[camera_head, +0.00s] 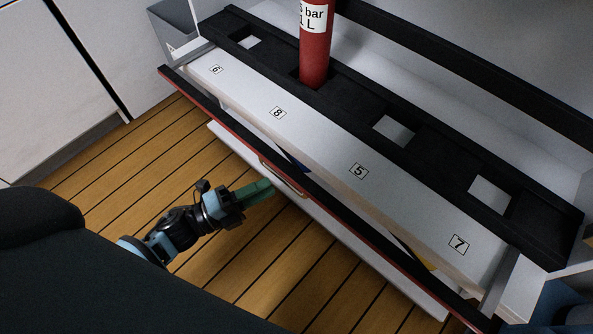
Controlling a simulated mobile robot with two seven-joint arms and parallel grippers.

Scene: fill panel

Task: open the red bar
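The red bar (208,108) is a long thin bar with a black top and a red front edge. It runs diagonally along the front of the white panel, from upper left to lower right. A small tan handle-like piece (284,178) shows at its middle, low on the front side. My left gripper (268,188) has green fingers and is low over the floor, just left of that piece. The fingers appear close together, and I cannot tell whether they touch the piece or the bar. My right gripper is not in view.
The white panel (315,140) carries number labels 6, 8, 5 and 7. Behind it, a black rack (350,103) has square openings, and a red cylinder (315,55) stands in one. A white ledge (340,232) lies below the bar. Wooden floor (120,165) is clear at left.

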